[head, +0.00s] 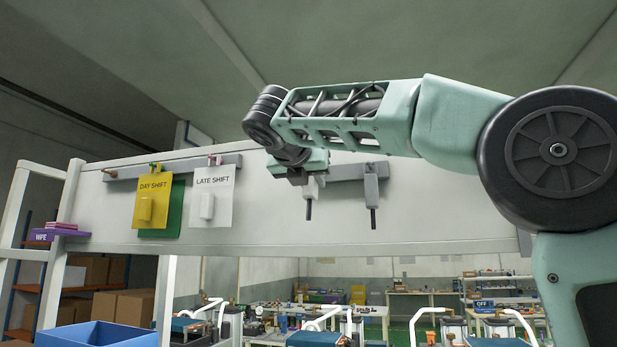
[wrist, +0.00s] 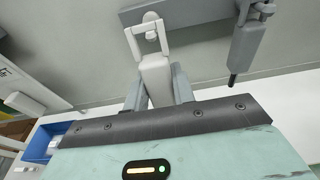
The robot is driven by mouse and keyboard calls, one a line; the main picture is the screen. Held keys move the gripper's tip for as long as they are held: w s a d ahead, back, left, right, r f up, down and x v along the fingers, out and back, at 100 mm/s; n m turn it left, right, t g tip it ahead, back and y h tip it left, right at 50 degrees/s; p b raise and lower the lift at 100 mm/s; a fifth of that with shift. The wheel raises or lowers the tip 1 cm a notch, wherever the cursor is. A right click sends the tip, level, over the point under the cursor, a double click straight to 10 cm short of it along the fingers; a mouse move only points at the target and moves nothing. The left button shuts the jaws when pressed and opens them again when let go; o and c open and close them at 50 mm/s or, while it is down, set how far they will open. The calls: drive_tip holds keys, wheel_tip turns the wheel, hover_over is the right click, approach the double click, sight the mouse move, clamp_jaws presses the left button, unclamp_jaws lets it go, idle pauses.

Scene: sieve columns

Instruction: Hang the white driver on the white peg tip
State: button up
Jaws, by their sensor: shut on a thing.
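My gripper (head: 298,178) is up at the white board, shut on the white driver (head: 310,188), whose dark shaft points down. In the wrist view the white driver (wrist: 154,78) sits between my gripper's fingers (wrist: 156,92), with its loop at the top. The white peg tip (wrist: 150,16) shows at the top of that loop, in front of the grey rail (wrist: 185,12). I cannot tell whether the loop is around the peg or only in front of it. In the head view my gripper hides the peg.
A grey driver (head: 372,190) hangs from the same rail, close on the right; it also shows in the wrist view (wrist: 247,45). Left on the board hang a yellow card (head: 152,199), a green card (head: 174,212) and a white card (head: 212,195). A blue box (head: 97,335) is at lower left.

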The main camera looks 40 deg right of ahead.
drive_tip(key=shift+r+x, duration=0.15)
drive_tip(key=shift+x, duration=0.55)
drive_tip(key=shift+r+x, duration=0.15)
drive_tip(key=shift+x, duration=0.6)
drive_tip(key=shift+w+d+f+p, duration=0.3)
drive_tip(key=shift+w+d+f, duration=0.15)
drive_tip(key=shift+d, duration=0.2)
drive_tip(key=o, duration=1.1)
drive_tip(key=shift+f, duration=0.1)
drive_tip(key=b+v, duration=0.4)
drive_tip(key=v, duration=1.3)
drive_tip(key=shift+a, duration=0.2)
drive_tip(key=shift+s, duration=0.1)
